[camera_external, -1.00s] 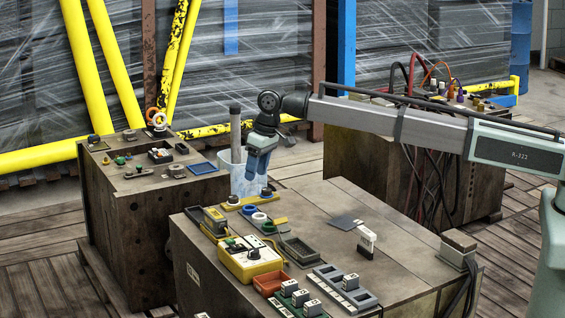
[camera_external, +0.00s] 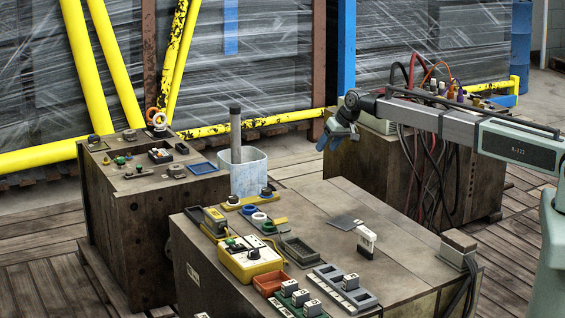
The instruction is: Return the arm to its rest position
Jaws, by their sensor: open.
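My gripper (camera_external: 327,140) is at the end of the outstretched arm, in front of the back right crate and above the far edge of the front crate. Its blue fingers point down and to the left. It is open and I see nothing in it. It is clear of the front crate's top (camera_external: 395,235) and of the things on it.
A bluish bin (camera_external: 254,172) with a grey post (camera_external: 235,135) stands behind. The left crate (camera_external: 135,215) holds small parts. Cables hang from the back right crate (camera_external: 480,190).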

